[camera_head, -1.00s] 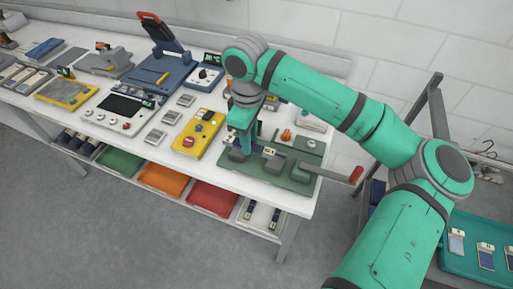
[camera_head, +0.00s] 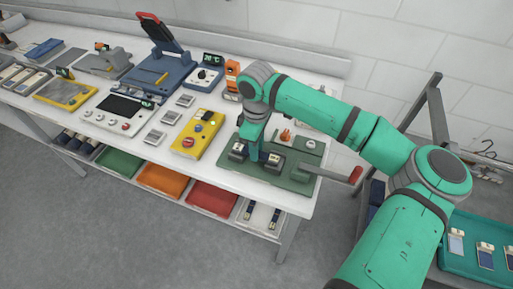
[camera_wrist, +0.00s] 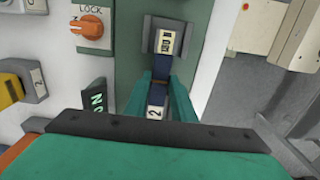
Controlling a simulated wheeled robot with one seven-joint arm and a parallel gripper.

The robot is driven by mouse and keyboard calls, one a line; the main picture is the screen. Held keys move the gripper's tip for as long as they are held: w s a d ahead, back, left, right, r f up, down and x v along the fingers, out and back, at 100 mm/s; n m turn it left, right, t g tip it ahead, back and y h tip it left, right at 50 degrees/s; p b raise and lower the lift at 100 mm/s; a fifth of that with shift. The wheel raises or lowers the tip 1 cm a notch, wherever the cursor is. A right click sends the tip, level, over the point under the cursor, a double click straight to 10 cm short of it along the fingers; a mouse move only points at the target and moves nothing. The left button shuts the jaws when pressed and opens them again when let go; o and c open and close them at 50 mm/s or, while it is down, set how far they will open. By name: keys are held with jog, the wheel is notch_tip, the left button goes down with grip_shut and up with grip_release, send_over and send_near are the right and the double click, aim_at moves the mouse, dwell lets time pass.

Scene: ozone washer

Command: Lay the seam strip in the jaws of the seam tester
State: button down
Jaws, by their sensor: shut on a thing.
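The seam tester (camera_head: 290,183) is a green base at the right end of the bench, with two grey jaws and a red-handled crank (camera_head: 355,175). My gripper (camera_wrist: 160,88) is shut on the seam strip (camera_wrist: 158,72), a dark blue strip with pale end labels. In the wrist view, the strip's far labelled end lies at a grey jaw (camera_wrist: 164,24); its near label reads 2. In the head view, my gripper (camera_head: 255,155) is low between the left jaw (camera_head: 238,150) and right jaw (camera_head: 272,160). I cannot tell whether the strip rests fully in both.
A yellow control box (camera_head: 197,133) is left of the tester. Other instruments fill the bench to the left. A teal tray (camera_head: 470,240) with several samples is at the right.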

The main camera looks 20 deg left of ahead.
jog(key=c, duration=1.5)
grip_release()
jog(key=shift+f, duration=0.1)
notch_tip(320, 180, up, 12)
jog(key=shift+r, duration=0.15)
